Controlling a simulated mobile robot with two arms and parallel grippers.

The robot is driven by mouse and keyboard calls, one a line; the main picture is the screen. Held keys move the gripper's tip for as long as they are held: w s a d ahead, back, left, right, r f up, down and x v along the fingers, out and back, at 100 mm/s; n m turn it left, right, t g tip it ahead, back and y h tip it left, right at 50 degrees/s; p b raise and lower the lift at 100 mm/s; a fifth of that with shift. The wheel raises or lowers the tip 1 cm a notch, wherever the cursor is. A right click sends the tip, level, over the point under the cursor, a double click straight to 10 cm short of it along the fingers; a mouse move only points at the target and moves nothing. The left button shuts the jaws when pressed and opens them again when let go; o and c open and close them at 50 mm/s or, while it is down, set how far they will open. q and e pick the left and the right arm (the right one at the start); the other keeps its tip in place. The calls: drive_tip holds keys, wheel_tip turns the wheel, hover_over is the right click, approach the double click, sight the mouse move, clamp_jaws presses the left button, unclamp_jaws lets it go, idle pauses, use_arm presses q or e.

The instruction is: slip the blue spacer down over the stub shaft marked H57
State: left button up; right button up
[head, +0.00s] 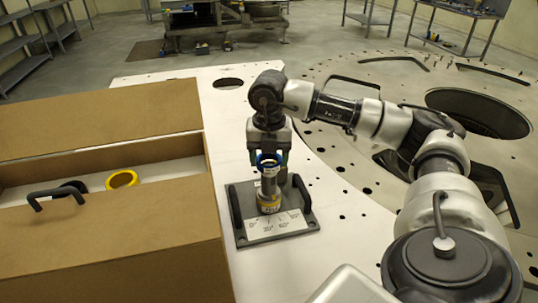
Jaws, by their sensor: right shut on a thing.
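My right gripper (268,157) points down and is shut on the blue spacer (267,160), a small ring. The spacer is at the upper end of a grey metal stub shaft (268,186) with a yellow band at its foot. I cannot tell whether the spacer is around the shaft's tip or just above it. The H57 marking is too small to read. My left gripper is not in view.
Dark handles (303,193) rise at the base plate's sides. The white table (228,115) is clear behind the base plate.

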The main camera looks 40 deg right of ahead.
sight(269, 195)
drive_tip(key=shift+f+b, duration=2.75)
drive_tip(key=shift+f, duration=0.95)
drive_tip(key=shift+s+a+f+b, duration=0.15)
drive_tip(key=shift+f+b, duration=0.15)
drive_tip(key=shift+f, duration=0.05)
drive_tip(key=shift+s+a+f+b, duration=0.15)
drive_tip(key=shift+f+b, duration=0.1)
drive_tip(key=shift+f, duration=0.1)
drive_tip(key=o, duration=1)
drive_tip(key=shift+a, duration=0.1)
drive_tip(key=r, duration=0.3)
drive_tip(key=r+b, duration=0.1)
drive_tip(key=shift+w+d+r, duration=0.25)
drive_tip(key=shift+w+r, duration=0.15)
drive_tip(key=r, duration=0.7)
drive_tip(key=shift+s+a, duration=0.1)
drive_tip(key=shift+s, duration=0.25)
drive_tip(key=shift+r, duration=0.4)
